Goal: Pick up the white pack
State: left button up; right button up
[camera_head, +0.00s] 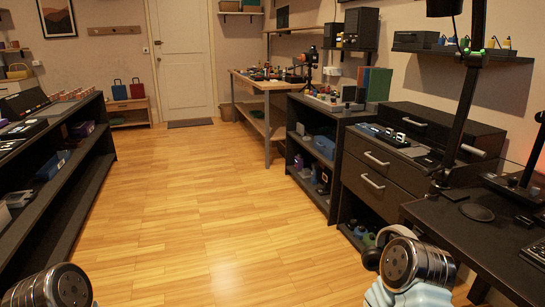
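I cannot clearly make out the white pack. A small white item (17,198) lies on a lower shelf at the far left edge, but it is too small to tell what it is. Parts of my two arms show at the bottom left and bottom right corners. Neither gripper's fingers are in view.
A dark shelf unit (60,170) runs along the left. Black drawers (375,180) and a dark desk (470,245) stand on the right, with a workbench (262,85) farther back. The wooden floor (200,210) between them is clear up to the white door (182,55).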

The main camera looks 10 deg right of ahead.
aim_at(400, 137)
jog(key=i, duration=2.7)
jog(key=i+j+z, duration=0.1)
jog(key=i+z, duration=0.25)
jog(key=i, duration=0.15)
jog(key=i+j+z, duration=0.3)
jog(key=i, duration=0.15)
jog(key=i+j+z, duration=0.2)
jog(key=i+z, duration=0.15)
jog(key=i, duration=0.1)
